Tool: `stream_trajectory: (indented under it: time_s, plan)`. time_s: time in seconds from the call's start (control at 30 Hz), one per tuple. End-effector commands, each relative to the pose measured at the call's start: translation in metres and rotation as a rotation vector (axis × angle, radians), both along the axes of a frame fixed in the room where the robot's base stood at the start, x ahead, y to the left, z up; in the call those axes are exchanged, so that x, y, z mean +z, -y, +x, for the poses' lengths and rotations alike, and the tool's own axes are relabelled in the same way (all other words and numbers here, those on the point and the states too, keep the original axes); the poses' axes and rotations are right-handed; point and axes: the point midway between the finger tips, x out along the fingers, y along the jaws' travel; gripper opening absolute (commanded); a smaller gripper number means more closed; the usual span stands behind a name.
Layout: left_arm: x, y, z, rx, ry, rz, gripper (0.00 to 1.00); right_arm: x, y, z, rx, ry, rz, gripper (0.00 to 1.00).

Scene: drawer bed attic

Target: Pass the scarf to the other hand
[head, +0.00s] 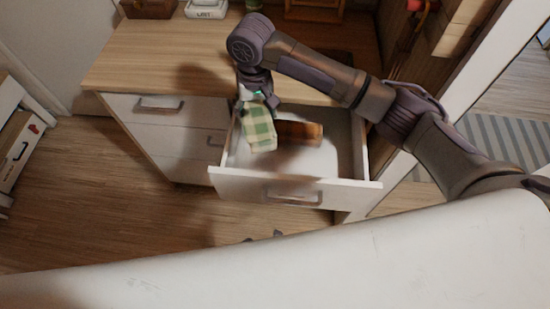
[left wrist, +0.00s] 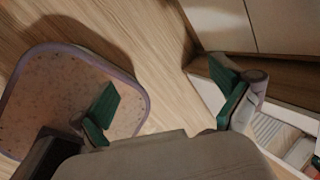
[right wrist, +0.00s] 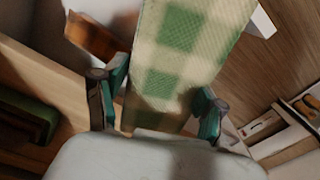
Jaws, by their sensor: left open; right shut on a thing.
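The scarf (head: 259,128) is a folded green and cream checked cloth. My right gripper (head: 256,98) is shut on its upper end and holds it over the open drawer (head: 225,182). In the right wrist view the scarf (right wrist: 180,50) runs up between the two fingers of the right gripper (right wrist: 163,85). I cannot tell whether its lower end touches the drawer. My left gripper (left wrist: 165,85) is open and empty in the left wrist view, above the wood floor. In the head view only small dark tips, probably its own, show above the white foreground edge.
A brown-orange item (head: 300,132) lies in the drawer. The wooden desk top (head: 150,60) is mostly clear, with a brown box (head: 148,8) and a white box (head: 206,9) at the back. The floor (head: 110,215) left of the drawer is clear.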

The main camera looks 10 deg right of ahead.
Motion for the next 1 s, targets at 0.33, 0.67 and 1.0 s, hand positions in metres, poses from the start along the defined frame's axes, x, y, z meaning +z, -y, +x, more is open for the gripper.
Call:
stream_trajectory:
  time_s: [0.33, 0.67, 1.0]
  plan:
    - [0.184, 0.101, 0.028, -0.579, 0.437, 0.327, 1.0, 0.0, 0.0, 0.0, 0.0, 0.0, 0.0, 0.31]
    - [0.331, 0.055, 0.089, -0.59, 0.659, 0.716, 1.0, 0.0, 0.0, 0.0, 0.0, 0.001, 0.0, 0.31]
    - [0.37, 0.031, 0.104, -0.564, 0.685, 0.841, 1.0, 0.0, 0.0, 0.0, 0.0, 0.0, 0.0, 0.31]
